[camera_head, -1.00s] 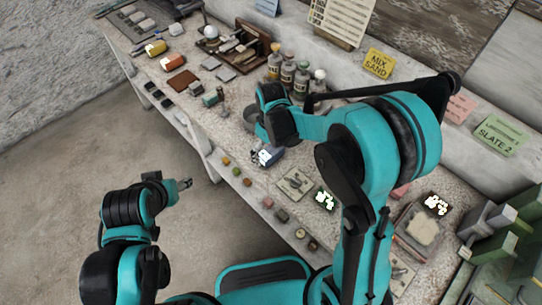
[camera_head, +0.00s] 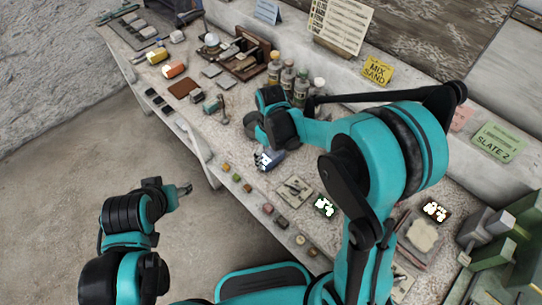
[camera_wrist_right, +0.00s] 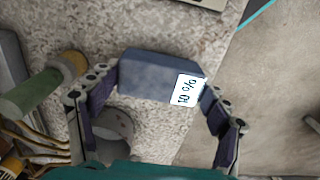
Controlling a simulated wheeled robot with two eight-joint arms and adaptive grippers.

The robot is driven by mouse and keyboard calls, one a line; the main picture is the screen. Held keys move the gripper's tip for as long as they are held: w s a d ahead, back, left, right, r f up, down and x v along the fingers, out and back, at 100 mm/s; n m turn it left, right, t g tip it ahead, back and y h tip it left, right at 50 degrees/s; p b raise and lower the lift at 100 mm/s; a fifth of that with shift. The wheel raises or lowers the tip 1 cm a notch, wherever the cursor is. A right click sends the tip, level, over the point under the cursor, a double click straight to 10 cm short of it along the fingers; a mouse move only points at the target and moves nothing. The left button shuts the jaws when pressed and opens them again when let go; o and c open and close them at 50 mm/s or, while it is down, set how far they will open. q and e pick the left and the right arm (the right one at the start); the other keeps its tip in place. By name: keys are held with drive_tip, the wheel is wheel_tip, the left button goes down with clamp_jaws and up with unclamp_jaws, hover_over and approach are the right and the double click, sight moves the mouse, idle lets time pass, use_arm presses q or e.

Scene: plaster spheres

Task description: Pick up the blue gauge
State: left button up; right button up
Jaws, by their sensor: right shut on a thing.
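The blue gauge (camera_wrist_right: 147,72) is a blue-grey block with a white label reading 10 %. In the wrist view it sits between the fingers of my right gripper (camera_wrist_right: 162,84), which is shut on it, one finger at each end. In the head view the gauge (camera_head: 271,159) shows just below my right gripper (camera_head: 266,147), near the front of the worktop. I cannot tell whether it touches the worktop. My left gripper (camera_head: 184,190) is over the floor, left of the table and away from the gauge; its jaw opening is too small to judge.
A grey round container (camera_head: 252,122) stands close by my right gripper, with several bottles (camera_head: 288,80) behind. A row of small blocks (camera_head: 237,177) lines the front edge. A flat plate (camera_head: 294,190) lies to the right. The floor at left is clear.

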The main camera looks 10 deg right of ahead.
sight(274, 156)
drive_tip(key=r, duration=0.2)
drive_tip(key=d+r+p, duration=0.1)
drive_tip(key=shift+s+r, duration=0.15)
drive_tip(key=shift+s, duration=0.25)
drive_tip(key=s+d+r+p, duration=0.3)
drive_tip(key=s+d+r, duration=0.3)
drive_tip(key=s+d, duration=0.1)
drive_tip(key=shift+s+d, duration=0.15)
drive_tip(key=shift+s, duration=0.05)
drive_tip(key=o, duration=0.4)
drive_tip(key=shift+c, duration=0.2)
drive_tip(key=shift+f, duration=0.1)
drive_tip(key=shift+c, duration=0.4)
